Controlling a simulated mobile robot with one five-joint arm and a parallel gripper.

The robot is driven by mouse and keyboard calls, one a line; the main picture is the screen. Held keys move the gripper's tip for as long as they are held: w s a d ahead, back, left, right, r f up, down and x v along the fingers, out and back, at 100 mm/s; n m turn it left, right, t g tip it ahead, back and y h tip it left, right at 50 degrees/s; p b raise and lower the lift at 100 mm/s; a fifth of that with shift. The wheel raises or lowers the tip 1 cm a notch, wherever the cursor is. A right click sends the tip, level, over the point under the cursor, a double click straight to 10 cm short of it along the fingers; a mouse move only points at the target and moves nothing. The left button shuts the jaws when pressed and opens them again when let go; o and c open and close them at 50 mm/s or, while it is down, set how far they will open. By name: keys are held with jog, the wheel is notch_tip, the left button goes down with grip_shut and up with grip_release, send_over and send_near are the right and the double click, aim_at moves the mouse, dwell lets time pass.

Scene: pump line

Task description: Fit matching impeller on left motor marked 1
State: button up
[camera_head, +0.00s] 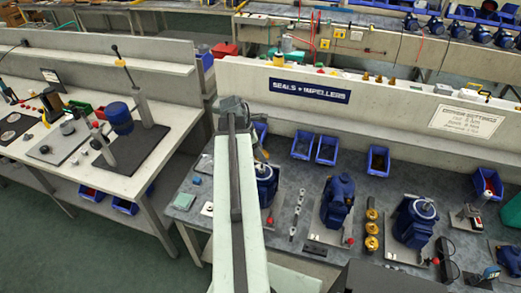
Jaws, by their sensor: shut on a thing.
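Three blue motors stand on plates along the grey bench under the "SEALS + IMPELLERS" sign. The left motor (267,190) is partly hidden behind my arm, and a pale round face shows on its top. I cannot read a number on it. The other two are the middle motor (337,201) and the right motor (413,222). My arm rises from the bottom middle to a dark joint level with the sign. My gripper's fingers are hidden behind the arm. A small brown piece (262,153) shows just above the left motor; I cannot tell what it is. No impeller is clearly visible.
Several brass parts (371,229) stand in a row between the middle and right motors. Small pieces (294,228) lie in a line beside the left motor. Blue bins (326,150) stand at the back of the bench. A separate table (72,134) is at left.

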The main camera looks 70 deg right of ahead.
aim_at(263, 167)
jog(key=shift+f+b, duration=3)
jog(key=shift+f, duration=0.15)
jog(key=shift+f, duration=0.25)
jog(key=o, duration=1.4)
jog(key=shift+o, duration=0.2)
jog(key=o, duration=0.5)
jog(key=shift+r, duration=0.1)
notch_tip(263, 167, up, 9)
jog(key=p, duration=0.9)
jog(key=shift+r, duration=0.1)
